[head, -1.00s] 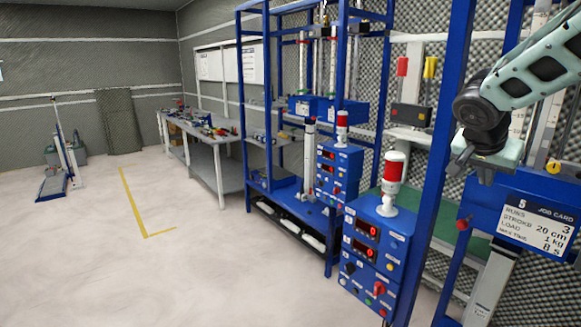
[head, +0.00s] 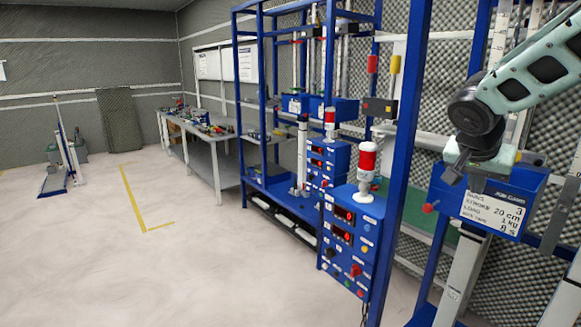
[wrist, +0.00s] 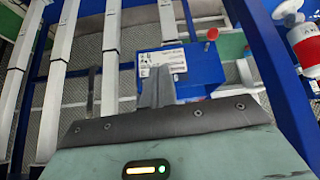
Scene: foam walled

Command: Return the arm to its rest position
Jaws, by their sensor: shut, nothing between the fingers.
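My arm reaches in from the right edge of the head view, with my gripper (head: 452,178) at its end, in front of the blue rig. The gripper is shut and empty. In the wrist view its closed fingers (wrist: 157,88) overlap the blue box with the white job card (wrist: 163,62). In the head view the job card (head: 492,212) hangs on the blue box just below and right of the gripper. I cannot tell how far the fingers are from the box.
A blue control box (head: 347,240) with a red-and-white beacon (head: 366,165) stands left of my gripper, beside a blue upright post (head: 405,150). A grey workbench (head: 215,150) stands further back.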

